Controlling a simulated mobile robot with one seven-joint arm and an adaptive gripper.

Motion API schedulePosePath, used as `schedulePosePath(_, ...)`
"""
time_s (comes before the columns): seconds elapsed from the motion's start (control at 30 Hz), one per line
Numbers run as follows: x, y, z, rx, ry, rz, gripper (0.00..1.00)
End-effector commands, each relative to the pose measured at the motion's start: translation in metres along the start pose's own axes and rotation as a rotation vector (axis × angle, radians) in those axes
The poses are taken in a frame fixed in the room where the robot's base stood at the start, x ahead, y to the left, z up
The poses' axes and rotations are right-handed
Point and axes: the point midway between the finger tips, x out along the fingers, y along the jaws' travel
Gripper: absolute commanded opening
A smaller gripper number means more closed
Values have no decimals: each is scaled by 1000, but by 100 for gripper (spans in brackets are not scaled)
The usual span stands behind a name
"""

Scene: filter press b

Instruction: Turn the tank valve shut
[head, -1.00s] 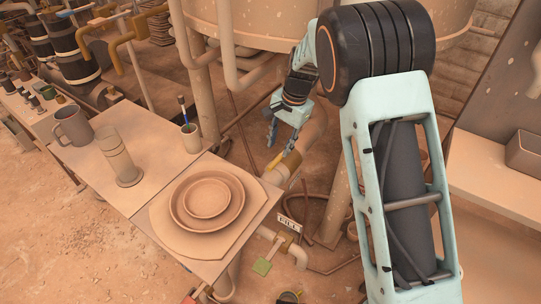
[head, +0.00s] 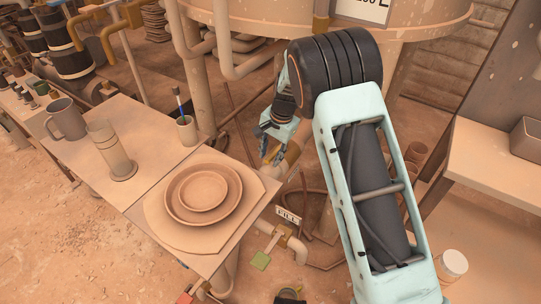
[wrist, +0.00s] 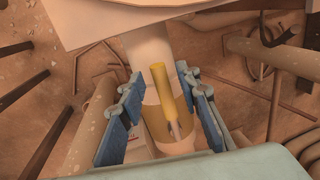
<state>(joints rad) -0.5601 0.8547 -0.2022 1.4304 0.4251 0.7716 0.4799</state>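A pipe with a brass-coloured collar (head: 287,163) runs below the tank, beyond the table's right corner. In the wrist view, a yellow lever handle (wrist: 162,88) stands out from the brass collar (wrist: 183,118). It looks like the tank valve, though no label shows on it. My gripper (head: 272,156) is at this pipe. In the wrist view, my gripper (wrist: 165,78) is open, with one blue finger on each side of the handle. Gaps show between the handle and both fingers. In the head view, the fingers and arm hide most of the handle.
A table (head: 80,165) with stacked plates (head: 204,190), a mug (head: 65,119), a glass jar (head: 112,150) and a brush cup (head: 187,130) lies left of my gripper. A FILL sign (head: 288,216) and a green-tabbed valve (head: 261,259) are below. The tank (head: 270,20) is above.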

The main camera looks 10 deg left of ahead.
Motion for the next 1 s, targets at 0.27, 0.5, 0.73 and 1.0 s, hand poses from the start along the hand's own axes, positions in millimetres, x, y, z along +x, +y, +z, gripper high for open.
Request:
schedulePosePath(0.27,0,0,0,0,0,0,14)
schedulePosePath(0.5,0,0,0,0,0,0,0)
schedulePosePath(0.73,0,0,0,0,0,0,0)
schedulePosePath(1.0,-2,6,-1,-48,-10,1,0)
